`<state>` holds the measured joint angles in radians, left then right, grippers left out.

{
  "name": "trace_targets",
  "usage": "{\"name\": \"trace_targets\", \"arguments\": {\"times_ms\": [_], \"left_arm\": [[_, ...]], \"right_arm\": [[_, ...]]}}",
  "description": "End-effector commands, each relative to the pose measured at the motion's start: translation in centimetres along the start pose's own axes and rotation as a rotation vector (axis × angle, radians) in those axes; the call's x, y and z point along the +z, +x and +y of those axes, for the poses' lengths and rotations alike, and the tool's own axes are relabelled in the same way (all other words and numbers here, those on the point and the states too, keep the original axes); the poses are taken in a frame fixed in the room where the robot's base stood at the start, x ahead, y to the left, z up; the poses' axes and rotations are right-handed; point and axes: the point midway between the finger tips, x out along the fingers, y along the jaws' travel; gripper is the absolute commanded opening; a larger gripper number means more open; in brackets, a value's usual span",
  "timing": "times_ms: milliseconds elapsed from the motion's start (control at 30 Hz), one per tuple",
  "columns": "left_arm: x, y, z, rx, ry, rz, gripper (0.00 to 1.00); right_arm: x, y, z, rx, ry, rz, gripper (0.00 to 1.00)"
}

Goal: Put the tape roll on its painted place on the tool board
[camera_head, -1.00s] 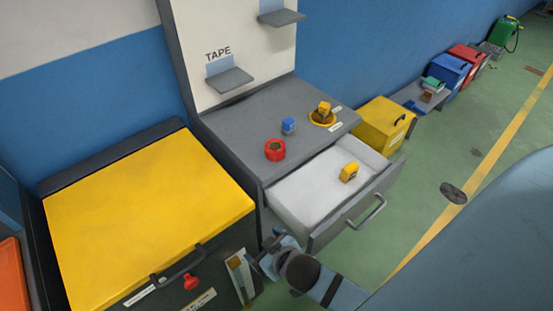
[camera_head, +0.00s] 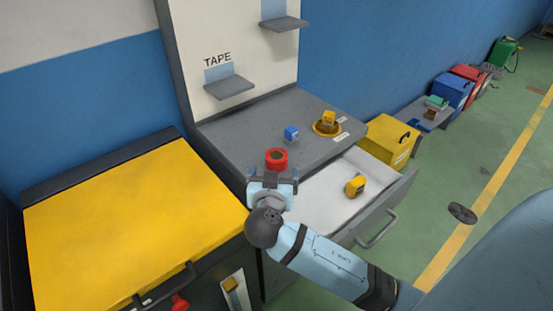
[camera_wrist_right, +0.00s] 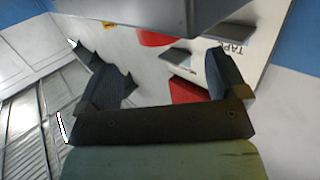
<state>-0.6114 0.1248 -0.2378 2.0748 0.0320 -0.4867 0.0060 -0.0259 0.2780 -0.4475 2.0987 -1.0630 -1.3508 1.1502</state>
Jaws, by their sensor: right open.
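The red tape roll (camera_head: 276,159) lies on the grey worktop near its front edge. The tool board (camera_head: 235,45) stands behind, with the word TAPE above a blue painted patch (camera_head: 218,73) and a small grey shelf (camera_head: 229,87). My right gripper (camera_head: 273,174) is open, just on the near side of the roll; its front covers the roll's lower edge, and I cannot tell whether they touch. In the right wrist view, red shapes show between and beyond the open fingers (camera_wrist_right: 160,78); I cannot tell which is the roll. My left gripper is out of view.
A blue item (camera_head: 291,133) and a yellow item (camera_head: 328,118) in a yellow ring stand on the worktop. The open drawer (camera_head: 325,192) below holds a yellow item (camera_head: 355,185). A yellow-topped cabinet (camera_head: 130,215) stands at left. A second shelf (camera_head: 284,24) is higher on the board.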

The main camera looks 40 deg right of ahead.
Motion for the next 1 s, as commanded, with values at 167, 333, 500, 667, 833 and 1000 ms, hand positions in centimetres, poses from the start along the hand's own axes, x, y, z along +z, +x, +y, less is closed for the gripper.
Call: {"name": "trace_targets", "arguments": {"times_ms": [167, 333, 500, 667, 833, 1000], "left_arm": [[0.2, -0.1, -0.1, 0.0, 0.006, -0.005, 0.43], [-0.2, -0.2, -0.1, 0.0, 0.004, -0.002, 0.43], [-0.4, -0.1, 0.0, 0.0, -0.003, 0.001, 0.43], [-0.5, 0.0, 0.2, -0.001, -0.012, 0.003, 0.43], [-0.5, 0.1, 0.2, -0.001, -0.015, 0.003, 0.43], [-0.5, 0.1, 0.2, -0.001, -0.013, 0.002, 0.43]], "right_arm": [[0.0, 1.4, 0.0, -0.001, 0.0, 0.0, 0.92], [-0.1, 3.5, 0.0, 0.0, -0.003, 0.003, 0.92], [0.0, 5.8, -0.1, -0.001, -0.001, 0.001, 0.92], [0.2, 6.5, -0.1, -0.002, -0.001, -0.002, 0.92], [0.2, 6.5, -0.1, -0.002, 0.0, -0.002, 0.89], [0.2, 6.5, -0.1, -0.002, 0.0, -0.002, 0.5]]}}
